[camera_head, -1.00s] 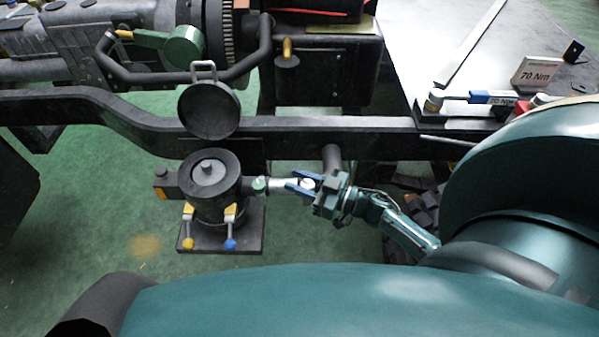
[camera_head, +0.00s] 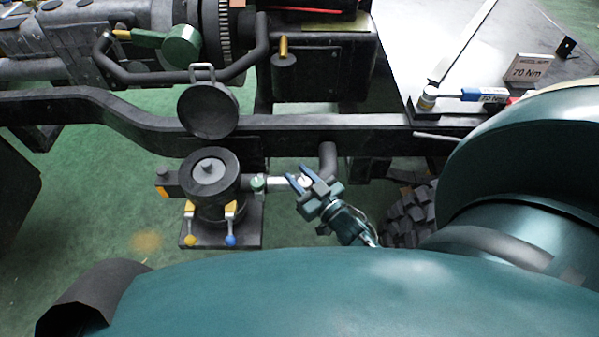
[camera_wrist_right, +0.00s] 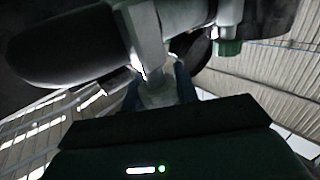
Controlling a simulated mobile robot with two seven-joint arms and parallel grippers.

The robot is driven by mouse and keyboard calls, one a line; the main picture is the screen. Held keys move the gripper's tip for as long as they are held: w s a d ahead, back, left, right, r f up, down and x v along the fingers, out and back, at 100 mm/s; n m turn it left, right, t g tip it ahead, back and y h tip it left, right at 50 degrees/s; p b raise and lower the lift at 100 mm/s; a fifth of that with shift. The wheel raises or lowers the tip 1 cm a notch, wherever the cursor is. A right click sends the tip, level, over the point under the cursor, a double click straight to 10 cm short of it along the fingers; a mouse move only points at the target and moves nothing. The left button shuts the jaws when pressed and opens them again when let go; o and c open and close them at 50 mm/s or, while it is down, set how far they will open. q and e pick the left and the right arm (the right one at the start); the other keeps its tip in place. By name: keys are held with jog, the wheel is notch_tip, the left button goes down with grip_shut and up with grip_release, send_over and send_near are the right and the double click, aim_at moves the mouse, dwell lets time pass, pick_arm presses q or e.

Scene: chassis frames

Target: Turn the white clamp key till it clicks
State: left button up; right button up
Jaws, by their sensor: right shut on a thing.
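The white clamp key (camera_head: 278,182) sticks out to the right from the side of a dark round housing (camera_head: 209,170), just past a small green fitting (camera_head: 258,183). My right gripper (camera_head: 302,181) has its blue fingers shut on the key's outer end and reaches it from the lower right. In the right wrist view the key (camera_wrist_right: 150,60) runs up from between the blue fingers (camera_wrist_right: 160,92), under a large dark rounded part; the image is dim. My left gripper is not in view.
The housing stands on a dark plate with yellow and blue-tipped levers (camera_head: 230,240). A dark lid (camera_head: 208,110) stands open behind it. A dark frame rail (camera_head: 330,135) crosses behind, with a stub pipe (camera_head: 327,160) close to the gripper.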

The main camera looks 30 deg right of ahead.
jog(key=o, duration=1)
jog(key=shift+s, duration=0.1)
jog(key=s, duration=0.4)
jog(key=s+d, duration=0.1)
jog(key=s, duration=0.8)
jog(key=shift+d, duration=0.2)
